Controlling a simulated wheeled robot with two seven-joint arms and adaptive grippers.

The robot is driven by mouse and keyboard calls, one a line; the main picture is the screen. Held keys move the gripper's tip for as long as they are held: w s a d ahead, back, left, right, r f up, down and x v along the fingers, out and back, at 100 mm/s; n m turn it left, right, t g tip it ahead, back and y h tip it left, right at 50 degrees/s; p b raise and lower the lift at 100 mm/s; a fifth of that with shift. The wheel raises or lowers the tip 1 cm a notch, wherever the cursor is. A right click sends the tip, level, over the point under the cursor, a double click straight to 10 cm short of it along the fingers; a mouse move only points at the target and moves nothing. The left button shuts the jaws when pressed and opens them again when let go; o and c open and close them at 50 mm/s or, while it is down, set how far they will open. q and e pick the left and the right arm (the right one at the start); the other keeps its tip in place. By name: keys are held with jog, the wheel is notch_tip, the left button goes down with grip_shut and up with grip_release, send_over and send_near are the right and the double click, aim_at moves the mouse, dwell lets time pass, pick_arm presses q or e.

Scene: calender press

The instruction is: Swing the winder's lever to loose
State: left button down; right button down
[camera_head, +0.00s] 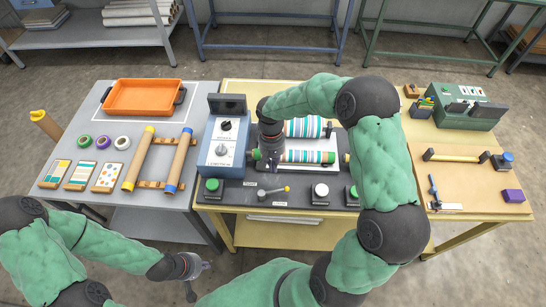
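A lever with a yellow tip (285,189) lies on the dark front panel of the press, pointing right, between small labels too small to read. Striped rolls (302,157) sit on the press behind it. I cannot tell from the picture which part is named the winder. My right gripper (268,165) points down just behind the lever, at the left end of the front striped roll; its fingers are too small and dark to judge, and contact is unclear. My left gripper (196,267) hangs low in front of the grey table, away from the press; its fingers are unclear.
A blue-grey control box (222,145) stands left of the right gripper. Green (211,185) and white (320,190) buttons flank the lever. An orange tray (143,97) and tubes lie on the left table. My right arm hides part of the press's right side.

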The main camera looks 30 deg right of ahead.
jog(key=shift+s+a+f+b, duration=0.15)
jog(key=shift+s+a+f, duration=0.1)
jog(key=shift+s+f, duration=0.65)
jog(key=shift+s+a+f+b, duration=0.15)
jog(key=shift+s+a+f, duration=0.1)
jog(key=shift+s+f, duration=0.65)
jog(key=shift+s+a+f+m, duration=0.15)
jog(key=shift+s+f+m, duration=0.1)
jog(key=shift+s+m, duration=0.5)
jog(key=shift+f, duration=0.1)
